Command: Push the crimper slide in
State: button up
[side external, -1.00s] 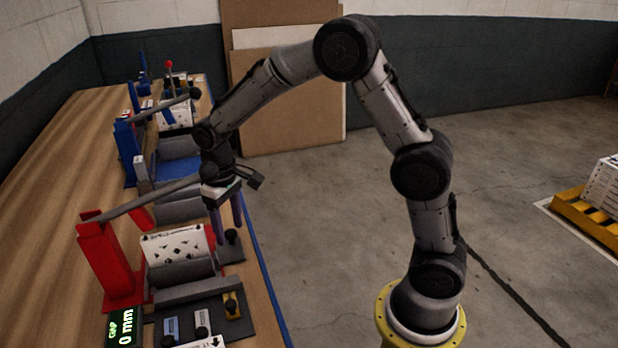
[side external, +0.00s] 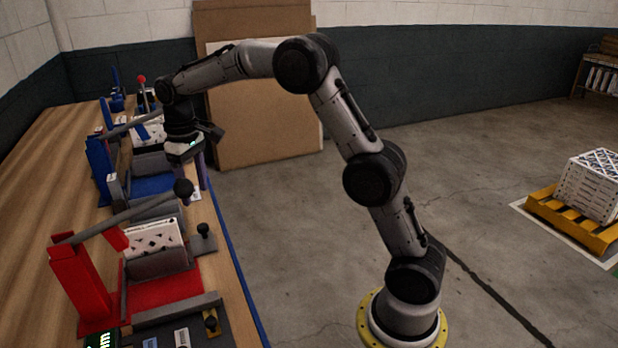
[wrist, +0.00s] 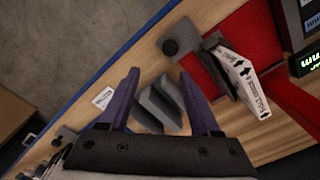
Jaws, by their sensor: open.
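The red crimper (side external: 82,285) stands at the near end of the bench. On its red bed, a grey slide (side external: 160,264) carries a white boxed filter (side external: 153,237). The slide has a black knob (side external: 204,229) toward the bench's right edge. A strip of bare red bed separates it from the near grey bar (side external: 176,309). My gripper (side external: 200,172) is farther back, above the bench near the blue crimper. In the wrist view, its purple fingers (wrist: 160,77) are open and empty. The slide's knob (wrist: 172,47) and the filter (wrist: 243,78) are beyond them.
The red crimper's long lever (side external: 130,215) with a black ball reaches over the bench. The blue crimper (side external: 99,168) stands behind. A green display (side external: 100,340) is cut off at the lower edge. Open floor (side external: 300,220) lies to the right.

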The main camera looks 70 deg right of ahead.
notch_tip(320, 180, up, 10)
jog(key=s+a+r+t, duration=0.1)
jog(key=s, duration=0.1)
jog(key=s+a+r+t, duration=0.1)
jog(key=s+a+r, duration=0.1)
jog(key=s+r, duration=0.45)
jog(key=s+a+f+t, duration=0.1)
jog(key=s+f, duration=0.2)
jog(key=s, duration=0.7)
jog(key=s+a+f+t, duration=0.1)
jog(key=s+f+t, duration=0.1)
jog(key=s, duration=0.8)
jog(key=shift+s+f, duration=0.4)
jog(key=shift+f, duration=0.15)
jog(key=shift+a, duration=0.1)
